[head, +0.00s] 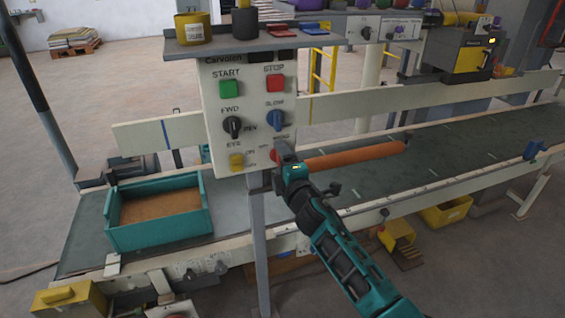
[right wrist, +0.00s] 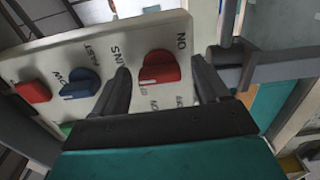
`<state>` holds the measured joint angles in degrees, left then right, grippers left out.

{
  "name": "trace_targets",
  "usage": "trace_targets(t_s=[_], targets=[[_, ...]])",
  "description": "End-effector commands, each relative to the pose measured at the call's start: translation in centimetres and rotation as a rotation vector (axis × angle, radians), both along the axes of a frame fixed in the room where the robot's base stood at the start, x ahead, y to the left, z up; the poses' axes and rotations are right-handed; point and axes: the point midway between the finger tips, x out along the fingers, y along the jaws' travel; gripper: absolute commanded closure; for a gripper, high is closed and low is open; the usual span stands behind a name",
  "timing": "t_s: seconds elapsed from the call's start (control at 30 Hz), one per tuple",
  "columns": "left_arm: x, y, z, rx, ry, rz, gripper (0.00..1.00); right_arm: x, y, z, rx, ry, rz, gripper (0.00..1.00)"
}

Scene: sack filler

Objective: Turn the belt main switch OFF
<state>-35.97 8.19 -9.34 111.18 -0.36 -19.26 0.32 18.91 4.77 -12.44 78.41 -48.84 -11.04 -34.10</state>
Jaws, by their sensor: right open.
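The belt main switch is a red knob (right wrist: 158,68) with a pale mark on its lower edge, next to "MAINS" and "ON" lettering. It sits low on the right of the cream control panel (head: 212,103), and in the head view it shows only partly behind my right gripper (head: 283,154). My right gripper is open, with one dark finger on each side of the red knob in the right wrist view. I cannot tell whether the fingers touch it. My left gripper is not in view.
The panel also has a green START button (head: 230,89), red STOP button (head: 276,83), black knob (head: 233,126), blue knob (head: 275,120) and yellow knob (head: 237,161). A teal tray (head: 160,239) stands on the conveyor at left. An orange roller (head: 350,156) lies right of the gripper.

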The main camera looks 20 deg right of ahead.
Motion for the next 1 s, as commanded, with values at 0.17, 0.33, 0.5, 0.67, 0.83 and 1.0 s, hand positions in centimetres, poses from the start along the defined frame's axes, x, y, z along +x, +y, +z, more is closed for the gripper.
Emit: trace_targets(t_s=[0.17,0.33,0.5,0.67,0.83,1.0], targets=[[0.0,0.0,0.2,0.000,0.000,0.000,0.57,-0.7,-0.1,0.0,0.000,0.000,0.000,0.26],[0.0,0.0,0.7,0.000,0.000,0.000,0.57,-3.2,-0.1,0.0,0.000,0.002,0.001,0.26],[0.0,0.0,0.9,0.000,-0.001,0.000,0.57,-6.8,-0.2,-0.1,0.000,0.002,0.001,0.26],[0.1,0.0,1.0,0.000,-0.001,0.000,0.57,-9.9,-0.3,-0.1,0.001,0.002,0.000,0.26],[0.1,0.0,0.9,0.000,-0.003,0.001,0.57,-12.0,-0.4,-0.1,0.000,0.001,0.000,0.26],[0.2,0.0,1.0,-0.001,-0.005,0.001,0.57,-12.8,-0.4,0.0,-0.001,0.000,0.000,0.26]])
